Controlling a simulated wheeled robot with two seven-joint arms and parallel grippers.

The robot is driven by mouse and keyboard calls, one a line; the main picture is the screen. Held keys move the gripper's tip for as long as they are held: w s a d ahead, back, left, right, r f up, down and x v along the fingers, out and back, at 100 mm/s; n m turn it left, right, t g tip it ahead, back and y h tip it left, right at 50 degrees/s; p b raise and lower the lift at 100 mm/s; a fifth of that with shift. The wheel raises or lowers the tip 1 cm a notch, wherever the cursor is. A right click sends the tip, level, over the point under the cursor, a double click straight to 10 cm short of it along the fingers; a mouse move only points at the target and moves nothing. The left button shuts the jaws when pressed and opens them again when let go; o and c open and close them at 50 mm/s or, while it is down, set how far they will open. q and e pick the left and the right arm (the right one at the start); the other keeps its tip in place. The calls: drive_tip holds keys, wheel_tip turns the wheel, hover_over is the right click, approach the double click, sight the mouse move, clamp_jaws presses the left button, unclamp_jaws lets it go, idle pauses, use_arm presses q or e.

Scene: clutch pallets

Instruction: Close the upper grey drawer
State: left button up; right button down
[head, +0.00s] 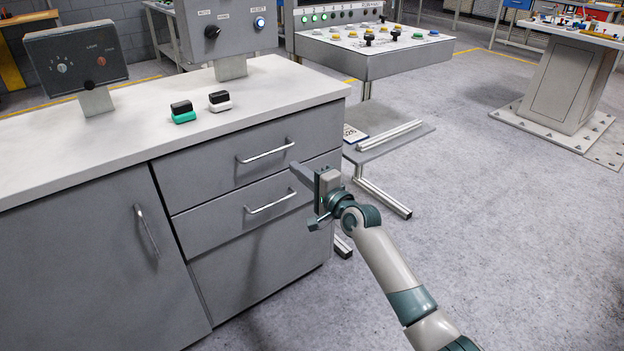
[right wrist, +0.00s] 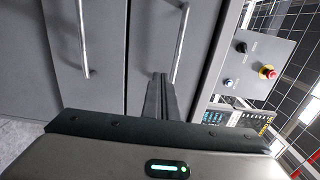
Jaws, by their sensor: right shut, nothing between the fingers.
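The upper grey drawer (head: 215,166) is in the cabinet under the white worktop, with a silver bar handle (head: 265,151). Its front looks flush or nearly flush with the cabinet; I cannot tell if a small gap is left. My right gripper (head: 294,167) is shut and empty, its fingers pointing at the drawer front to the right of the handle. In the right wrist view the shut fingers (right wrist: 160,92) reach towards the upper drawer, beside its handle (right wrist: 181,45). I cannot tell whether they touch it. My left gripper is not in view.
The lower drawer, with its own handle (head: 271,202), sits just below. A cupboard door (head: 90,260) is at left. Green (head: 183,112) and white (head: 219,101) black-topped blocks stand on the worktop. A low grey shelf (head: 390,140) stands right of the cabinet.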

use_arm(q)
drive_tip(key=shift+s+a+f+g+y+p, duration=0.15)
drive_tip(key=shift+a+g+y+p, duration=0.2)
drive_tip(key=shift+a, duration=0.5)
use_arm(e)
drive_tip(key=v, duration=0.5)
drive_tip(key=shift+s+d, duration=0.2)
drive_tip(key=shift+s, duration=0.15)
